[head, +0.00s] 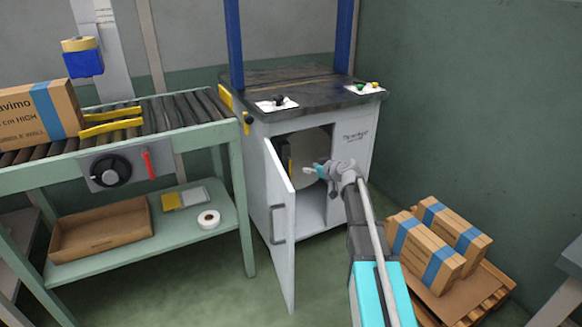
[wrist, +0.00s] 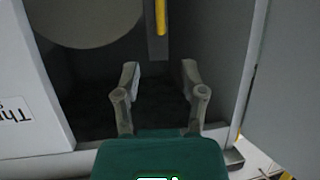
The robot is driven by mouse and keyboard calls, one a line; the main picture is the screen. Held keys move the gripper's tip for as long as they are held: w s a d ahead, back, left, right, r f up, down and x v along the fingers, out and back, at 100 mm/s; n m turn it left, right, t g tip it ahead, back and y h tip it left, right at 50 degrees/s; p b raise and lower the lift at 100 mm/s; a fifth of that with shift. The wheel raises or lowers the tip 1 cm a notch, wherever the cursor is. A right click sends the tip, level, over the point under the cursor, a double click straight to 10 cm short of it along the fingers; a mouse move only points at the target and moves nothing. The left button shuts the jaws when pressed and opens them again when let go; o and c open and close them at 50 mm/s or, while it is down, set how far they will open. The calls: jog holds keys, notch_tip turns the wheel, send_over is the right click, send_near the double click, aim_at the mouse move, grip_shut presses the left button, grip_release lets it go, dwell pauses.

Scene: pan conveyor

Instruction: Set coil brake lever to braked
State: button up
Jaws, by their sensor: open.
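A yellow lever handle (wrist: 160,17) shows inside the open cabinet, at the top of the wrist view, on a grey upright plate (wrist: 157,46). I take it as the coil brake lever; its setting cannot be read. A pale round coil (wrist: 88,18) is beside it in the wrist view. In the head view the yellow part (head: 286,157) is small and partly hidden behind the door edge. My gripper (wrist: 159,72) is open and empty at the cabinet opening, fingers pointing toward the lever but apart from it. It also shows in the head view (head: 318,170).
The cabinet door (head: 282,225) stands open left of my gripper. The cabinet's dark top (head: 315,88) carries buttons and blue posts. A roller conveyor (head: 170,108) with a red lever (head: 148,164) is left. Boxes (head: 428,250) on a pallet (head: 478,302) stand right.

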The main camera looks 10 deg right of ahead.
aim_at(290, 165)
jog(key=b+x, duration=0.5)
jog(key=x, duration=0.9)
jog(key=shift+s+r, duration=0.1)
grip_shut()
jog(key=shift+d, duration=0.15)
dwell(0.4)
